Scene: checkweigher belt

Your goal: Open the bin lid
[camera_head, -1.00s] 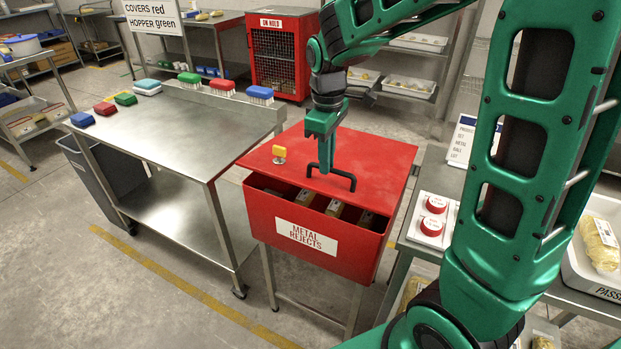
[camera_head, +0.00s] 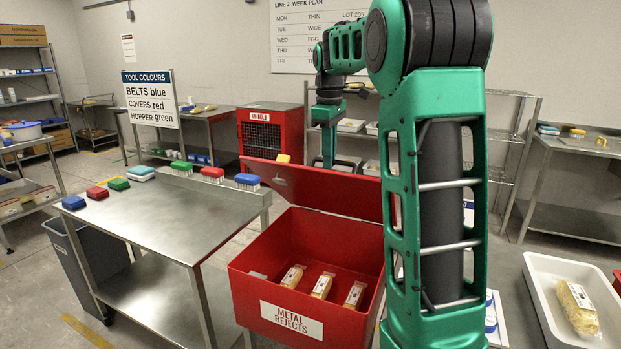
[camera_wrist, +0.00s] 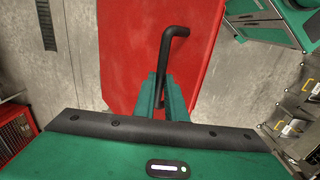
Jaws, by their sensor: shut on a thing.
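The red metal rejects bin (camera_head: 257,262) stands at the lower middle of the head view. Its lid (camera_head: 310,187) is raised and tilted up toward the back, so the inside shows. Several wrapped packs (camera_head: 322,285) lie on the bin floor. In the wrist view my gripper (camera_wrist: 163,98) is shut on the black lid handle (camera_wrist: 167,55), with the red lid (camera_wrist: 120,50) behind it. In the head view my gripper (camera_head: 328,160) is behind the raised lid, its fingertips mostly hidden.
A steel table (camera_head: 150,215) with several coloured brushes stands left of the bin. A white tray (camera_head: 545,300) with a pack is at the right. My arm blocks the view of the bin's right side. A red cage cabinet (camera_head: 265,135) stands behind.

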